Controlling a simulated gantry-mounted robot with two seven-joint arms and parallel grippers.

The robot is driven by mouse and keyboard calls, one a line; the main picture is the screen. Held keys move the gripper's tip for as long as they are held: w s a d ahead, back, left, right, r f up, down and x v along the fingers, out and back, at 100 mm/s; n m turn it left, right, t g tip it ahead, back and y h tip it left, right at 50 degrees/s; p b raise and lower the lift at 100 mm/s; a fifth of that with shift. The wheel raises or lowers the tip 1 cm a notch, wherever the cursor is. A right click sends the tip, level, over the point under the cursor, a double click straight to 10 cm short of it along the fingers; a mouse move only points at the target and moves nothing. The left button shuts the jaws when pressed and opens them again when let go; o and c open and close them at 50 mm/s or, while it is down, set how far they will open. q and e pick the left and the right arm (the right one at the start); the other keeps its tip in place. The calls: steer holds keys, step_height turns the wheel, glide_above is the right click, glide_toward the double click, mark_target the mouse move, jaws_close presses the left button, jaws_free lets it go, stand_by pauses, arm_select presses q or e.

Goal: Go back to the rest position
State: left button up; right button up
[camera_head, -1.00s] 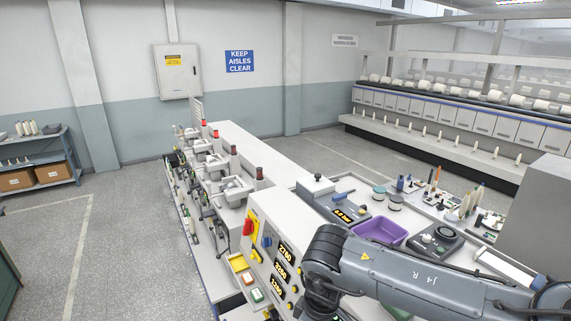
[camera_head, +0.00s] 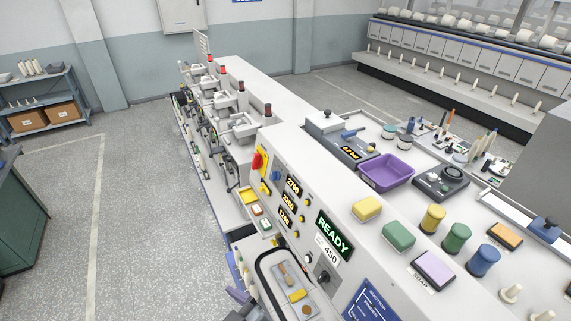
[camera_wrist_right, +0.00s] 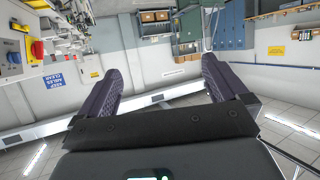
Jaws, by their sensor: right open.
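My right gripper (camera_wrist_right: 158,84) shows in the right wrist view with its two dark ribbed fingers wide apart and nothing between them. Behind the fingers are wall and room, with no object close to them. In the head view the grey machine with the READY display (camera_head: 334,232) stands clear of both arms. On its top are a purple bin (camera_head: 386,172), a yellow block (camera_head: 367,208), a green block (camera_head: 398,236) and a lilac block (camera_head: 434,268).
Yellow (camera_head: 432,218), green (camera_head: 456,238) and blue (camera_head: 483,261) spools stand at the right. A tray with small items (camera_head: 290,285) is at the machine's front. Spindle units (camera_head: 215,100) line the machine's far part. The floor (camera_head: 140,220) at left is open.

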steer(key=s+d+f+m+h, duration=0.1)
steer(key=d+f+m+h, duration=0.3)
steer(key=d, duration=0.7)
steer(key=s+d+f+m+h, duration=0.1)
steer(key=d+f+m+h, duration=0.2)
steer(key=d+f, duration=0.5)
steer(key=s+d+f+m+g+h, duration=0.1)
steer(key=s+d+f+g+h, duration=0.1)
steer(key=s+d, duration=0.4)
steer(key=s+d+f+m+g+h, duration=0.1)
steer(key=s+d+f+g+h, duration=0.1)
steer(key=s+d, duration=0.4)
steer(key=d, duration=0.5)
steer(key=shift+s, duration=0.25)
